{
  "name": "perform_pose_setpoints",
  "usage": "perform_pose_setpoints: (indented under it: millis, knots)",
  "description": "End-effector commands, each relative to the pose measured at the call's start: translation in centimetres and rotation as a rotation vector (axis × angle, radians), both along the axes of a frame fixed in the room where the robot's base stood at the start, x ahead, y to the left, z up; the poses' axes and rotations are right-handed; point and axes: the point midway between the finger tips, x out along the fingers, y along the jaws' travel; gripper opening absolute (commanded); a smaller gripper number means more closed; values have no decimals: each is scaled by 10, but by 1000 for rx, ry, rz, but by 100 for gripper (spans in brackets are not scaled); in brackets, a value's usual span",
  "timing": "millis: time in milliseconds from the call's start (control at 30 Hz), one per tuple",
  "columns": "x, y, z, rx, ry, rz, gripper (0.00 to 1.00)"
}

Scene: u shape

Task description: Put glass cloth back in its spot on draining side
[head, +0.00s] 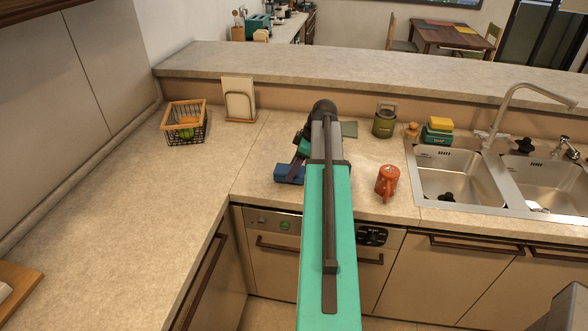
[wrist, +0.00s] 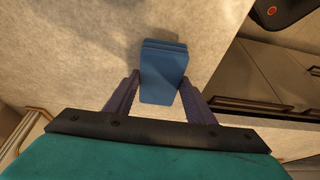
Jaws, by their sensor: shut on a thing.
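The glass cloth, a folded blue block (head: 289,174), is at the counter's front edge in the head view, left of my arm. In the wrist view the blue cloth (wrist: 163,68) sits between the two fingers of my gripper (wrist: 160,82), which is shut on it. I cannot tell whether the cloth touches the counter or hangs just above it. In the head view my arm covers part of the counter and much of my gripper (head: 297,160). A flat grey-green piece (head: 349,129) lies behind my arm.
A red mug (head: 387,182) stands right of my arm, near the sink (head: 448,178). A green canister (head: 384,122) and a yellow sponge on a green holder (head: 439,128) stand behind. A wire basket (head: 185,123) and upright boards (head: 239,100) are at left. The left counter (head: 120,220) is mostly clear.

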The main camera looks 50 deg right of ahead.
Motion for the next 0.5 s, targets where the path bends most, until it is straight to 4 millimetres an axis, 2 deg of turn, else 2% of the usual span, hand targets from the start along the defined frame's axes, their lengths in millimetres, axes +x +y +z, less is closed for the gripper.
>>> perform_pose_setpoints:
  millis: [200, 500]
  knots:
    - [0, 0, -13, 1, 0, 0, 32]
    - [0, 0, -15, -1, -1, 1, 32]
